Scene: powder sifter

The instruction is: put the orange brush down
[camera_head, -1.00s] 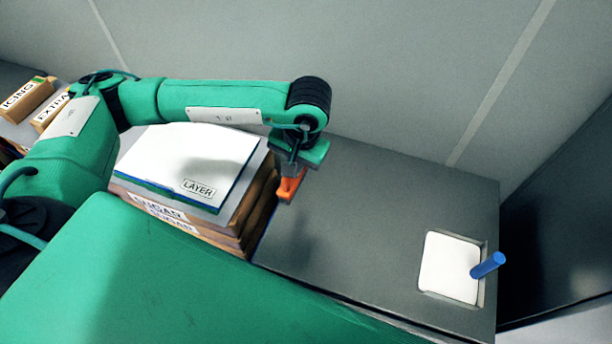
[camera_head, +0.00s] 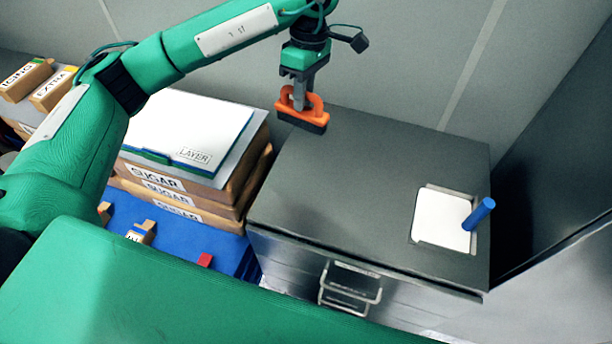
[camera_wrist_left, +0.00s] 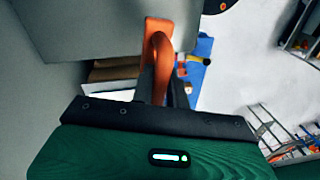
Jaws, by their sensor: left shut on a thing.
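The orange brush (camera_head: 318,103) has an orange handle and a dark bristle block underneath. My left gripper (camera_head: 303,98) is shut on its handle and holds it over the back left part of the dark grey cabinet top (camera_head: 350,170). The brush looks upright, bristles down; whether it touches the top I cannot tell. In the left wrist view the orange handle (camera_wrist_left: 157,40) sits between the fingers (camera_wrist_left: 160,85). My right gripper is not in view.
Boxes labelled SUGAR (camera_head: 160,182) with a white LAYER folder (camera_head: 190,130) on top stand left of the cabinet. A white square (camera_head: 442,218) with a blue handle (camera_head: 479,214) is at the cabinet's right. The middle of the top is clear.

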